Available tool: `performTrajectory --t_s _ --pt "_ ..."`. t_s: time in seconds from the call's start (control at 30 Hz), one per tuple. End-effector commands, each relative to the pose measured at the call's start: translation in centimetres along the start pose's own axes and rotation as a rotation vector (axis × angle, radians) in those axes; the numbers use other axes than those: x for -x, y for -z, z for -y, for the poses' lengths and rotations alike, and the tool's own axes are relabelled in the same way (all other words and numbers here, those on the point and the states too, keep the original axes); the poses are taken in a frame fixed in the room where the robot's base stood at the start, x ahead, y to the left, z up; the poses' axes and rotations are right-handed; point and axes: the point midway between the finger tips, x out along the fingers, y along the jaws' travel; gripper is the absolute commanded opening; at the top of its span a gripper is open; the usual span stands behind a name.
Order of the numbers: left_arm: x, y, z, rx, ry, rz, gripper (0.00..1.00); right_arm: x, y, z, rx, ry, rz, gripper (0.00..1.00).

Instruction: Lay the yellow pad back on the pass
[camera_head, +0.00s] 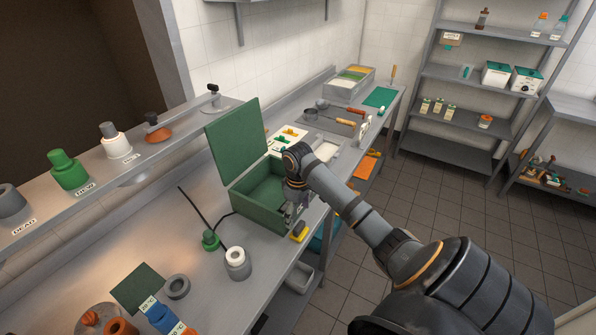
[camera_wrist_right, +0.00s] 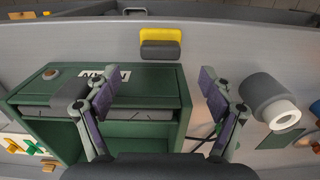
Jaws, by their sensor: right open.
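The yellow pad (camera_head: 299,237) lies at the front edge of the counter, just outside the open green box (camera_head: 262,215). A dark grey block sits on or against it; I cannot tell whether they are one piece. In the right wrist view the pad (camera_wrist_right: 160,34) is at top centre, beyond my fingertips and apart from them. My right gripper (camera_head: 293,212) is over the front wall of the green box, open, with nothing between its fingers; they also show in the wrist view (camera_wrist_right: 153,88). My left gripper is out of view. I cannot tell which surface is the pass.
The green box's raised lid (camera_head: 232,142) stands behind my right gripper. A white-topped grey cylinder (camera_head: 237,262) and a green weight-like piece (camera_head: 210,240) stand left of the pad. A labelled ledge (camera_head: 95,190) runs along the back left. The counter's front edge is close to the pad.

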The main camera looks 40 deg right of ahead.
Motion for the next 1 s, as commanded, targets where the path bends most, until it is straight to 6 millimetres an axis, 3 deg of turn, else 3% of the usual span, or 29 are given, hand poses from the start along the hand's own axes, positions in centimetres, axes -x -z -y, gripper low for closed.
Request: performTrajectory --t_s 0.2,0.33,0.87,1.0 --pt "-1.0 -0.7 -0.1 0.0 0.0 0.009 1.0 4.1 0.1 -0.1 -0.001 -0.002 -0.003 0.82" --pt "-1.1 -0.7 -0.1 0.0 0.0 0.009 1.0 5.2 0.0 0.0 -0.001 -0.001 0.0 0.82" --pt "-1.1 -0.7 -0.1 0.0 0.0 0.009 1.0 5.3 0.0 0.0 -0.001 0.001 0.001 0.82" --pt "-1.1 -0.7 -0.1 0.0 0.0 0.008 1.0 3.6 -0.2 1.5 0.01 -0.007 -0.003 0.82"
